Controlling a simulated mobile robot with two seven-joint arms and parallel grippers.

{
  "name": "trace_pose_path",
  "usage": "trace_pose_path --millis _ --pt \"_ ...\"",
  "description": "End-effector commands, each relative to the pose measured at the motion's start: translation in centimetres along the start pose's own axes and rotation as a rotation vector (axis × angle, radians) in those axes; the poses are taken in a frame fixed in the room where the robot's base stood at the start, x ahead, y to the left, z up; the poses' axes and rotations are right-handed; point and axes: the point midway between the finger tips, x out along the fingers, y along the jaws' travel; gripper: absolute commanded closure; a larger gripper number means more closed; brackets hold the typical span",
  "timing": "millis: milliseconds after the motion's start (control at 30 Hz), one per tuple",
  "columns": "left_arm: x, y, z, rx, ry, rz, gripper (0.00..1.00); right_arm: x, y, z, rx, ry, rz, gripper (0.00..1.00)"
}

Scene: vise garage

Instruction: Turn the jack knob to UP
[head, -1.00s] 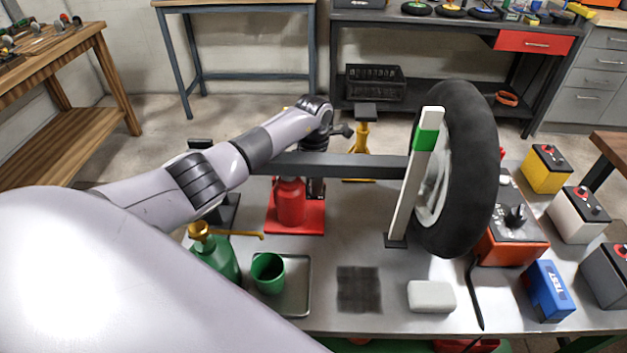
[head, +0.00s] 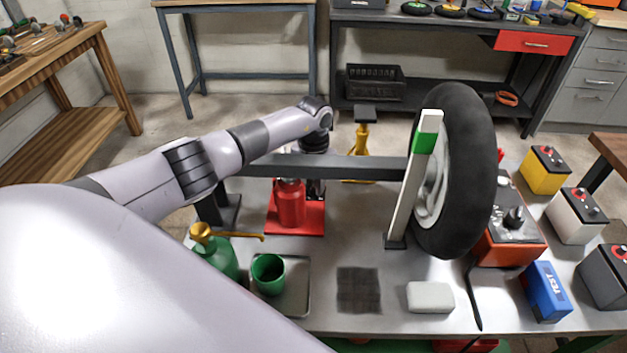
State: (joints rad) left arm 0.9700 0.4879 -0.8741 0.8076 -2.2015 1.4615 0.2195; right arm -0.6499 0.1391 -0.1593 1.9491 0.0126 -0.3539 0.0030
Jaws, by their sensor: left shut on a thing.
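The red bottle jack (head: 290,205) stands upright on a red base plate (head: 285,228) under a dark horizontal beam (head: 350,168). My left arm reaches over the beam from the left, and its wrist points down just right of the jack. My left gripper (head: 316,188) is mostly hidden behind the beam, beside the jack. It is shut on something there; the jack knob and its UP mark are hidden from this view. A white post with a green band (head: 424,142) stands in front of a black tire (head: 465,170) at the beam's right end. My right gripper is not in view.
A green cup (head: 268,272) on a tray and a green can with a brass spout (head: 213,250) stand at the front left. A tester with a black knob (head: 514,217) and several batteries are at the right. The bench's middle front holds a dark mat (head: 358,290).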

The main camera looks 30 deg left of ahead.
Motion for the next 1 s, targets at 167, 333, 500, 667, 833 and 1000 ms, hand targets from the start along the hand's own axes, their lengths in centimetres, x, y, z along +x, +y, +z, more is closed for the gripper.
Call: trace_pose_path --millis 167,333,500,667,833,1000 --pt "-0.2 0.1 0.1 -0.17 -0.001 0.001 1.0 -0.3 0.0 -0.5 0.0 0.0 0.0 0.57" --pt "-0.2 0.1 0.0 -0.331 -0.001 0.001 1.0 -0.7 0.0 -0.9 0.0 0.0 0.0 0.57" --pt "-0.2 0.1 0.0 -0.491 0.0 0.001 1.0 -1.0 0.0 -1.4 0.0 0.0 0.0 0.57" --pt "-0.2 0.1 0.0 -0.628 -0.001 0.001 1.0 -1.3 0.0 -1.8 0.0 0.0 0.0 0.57" --pt "-0.2 0.1 0.1 -0.747 -0.002 0.0 1.0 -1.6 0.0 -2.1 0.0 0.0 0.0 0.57" --pt "-0.2 0.1 0.1 -0.832 -0.002 0.001 1.0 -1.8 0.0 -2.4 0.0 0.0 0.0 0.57"
